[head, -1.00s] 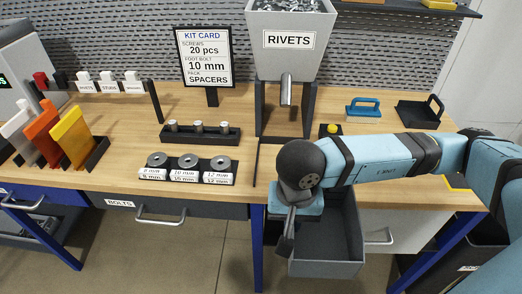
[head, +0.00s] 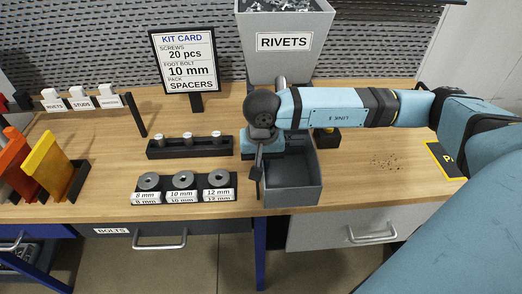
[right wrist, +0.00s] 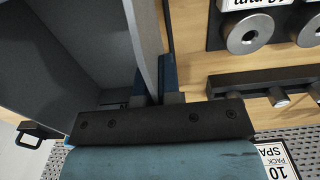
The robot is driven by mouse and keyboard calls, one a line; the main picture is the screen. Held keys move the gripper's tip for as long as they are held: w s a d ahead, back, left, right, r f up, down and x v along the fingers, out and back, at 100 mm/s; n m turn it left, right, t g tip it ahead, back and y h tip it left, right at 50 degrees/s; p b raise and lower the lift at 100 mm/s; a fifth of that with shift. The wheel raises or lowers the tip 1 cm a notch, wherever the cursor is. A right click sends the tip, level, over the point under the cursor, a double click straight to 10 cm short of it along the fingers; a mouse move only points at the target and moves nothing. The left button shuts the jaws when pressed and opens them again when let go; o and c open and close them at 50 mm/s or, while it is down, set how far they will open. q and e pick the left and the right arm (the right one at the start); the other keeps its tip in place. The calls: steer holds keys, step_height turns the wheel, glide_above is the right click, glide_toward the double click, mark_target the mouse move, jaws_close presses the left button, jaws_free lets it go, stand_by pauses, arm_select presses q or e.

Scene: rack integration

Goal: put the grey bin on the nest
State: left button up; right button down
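The grey bin (head: 292,201) is an open, empty-looking box near the front of the table, below the rivets hopper. My right gripper (head: 259,166) is at its left side, pointing down. In the right wrist view the fingers (right wrist: 154,88) close on the bin's side wall, and the bin's inside (right wrist: 62,48) looks empty. I cannot tell whether the bin touches the tabletop. No part is clearly recognisable as the nest; the space under the hopper is largely hidden by my right arm and the bin. My left gripper is not in view.
The rivets hopper (head: 284,60) stands behind the bin, with a yellow button (head: 329,130) nearby. A spacer rack (head: 186,190) and a black post holder (head: 187,147) are to the left. A black pad with yellow border (head: 443,158) lies right. Dark specks mark otherwise bare wood between.

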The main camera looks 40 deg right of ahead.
mark_target(287, 167)
steer(key=w+d, duration=0.1)
steer(key=w, duration=0.2)
steer(key=w+d, duration=0.1)
steer(key=shift+w+d+r+p, duration=0.1)
steer(key=shift+w+d+p, duration=0.15)
steer(key=shift+d+p, duration=0.1)
steer(key=shift+w+d, duration=0.15)
steer(key=shift+w, duration=0.05)
steer(key=shift+f, duration=0.2)
steer(key=shift+f+p, duration=0.4)
steer(key=shift+f, duration=1.45)
steer(key=c, duration=1.3)
jaws_free()
